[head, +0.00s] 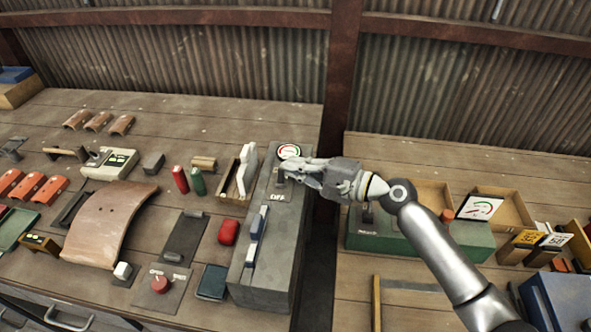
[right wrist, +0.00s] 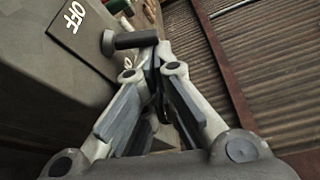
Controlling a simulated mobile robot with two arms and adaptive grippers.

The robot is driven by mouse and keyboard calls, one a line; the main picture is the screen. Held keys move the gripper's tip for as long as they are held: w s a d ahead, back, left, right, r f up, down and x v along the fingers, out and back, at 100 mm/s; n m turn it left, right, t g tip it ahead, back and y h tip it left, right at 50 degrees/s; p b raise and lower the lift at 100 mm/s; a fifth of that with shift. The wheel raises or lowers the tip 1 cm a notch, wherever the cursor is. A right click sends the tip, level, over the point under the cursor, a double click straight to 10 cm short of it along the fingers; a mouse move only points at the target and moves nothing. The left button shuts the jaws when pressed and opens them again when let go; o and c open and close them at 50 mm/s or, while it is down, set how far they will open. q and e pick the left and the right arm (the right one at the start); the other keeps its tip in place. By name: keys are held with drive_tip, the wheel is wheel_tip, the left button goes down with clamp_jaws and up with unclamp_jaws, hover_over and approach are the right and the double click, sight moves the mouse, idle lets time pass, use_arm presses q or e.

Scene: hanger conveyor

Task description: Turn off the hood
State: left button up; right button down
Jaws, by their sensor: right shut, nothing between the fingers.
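A grey box (head: 262,262) stands on the left bench near its right end. It has a white OFF label (head: 278,197) and a round gauge (head: 289,151) on top. A short dark lever (head: 280,177) stands by the label. My right gripper (head: 287,166) is shut and empty, over the box's top beside the lever. In the right wrist view the lever (right wrist: 132,40) has a round knob and its bar reaches to the shut fingertips (right wrist: 157,55). I cannot tell whether they touch. The OFF label (right wrist: 76,16) lies to its left. My left gripper is out of view.
A green box (head: 375,240) with a gauge panel stands on the right bench, below my right arm. A gap separates the benches. A red dial (head: 160,284), a curved brown plate (head: 108,222) and a wooden frame (head: 229,181) crowd the left bench. Corrugated wall lies behind.

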drive_tip(key=n+b, duration=0.2)
drive_tip(key=b, duration=0.2)
drive_tip(key=s+n+y+b, duration=0.1)
drive_tip(key=n+b, duration=0.1)
drive_tip(key=b, duration=0.2)
drive_tip(key=shift+s+a+r+t, duration=0.1)
drive_tip(key=shift+s+a+t, duration=0.1)
drive_tip(key=shift+t, duration=0.1)
drive_tip(key=shift+r, duration=0.5)
drive_tip(key=shift+d, duration=0.1)
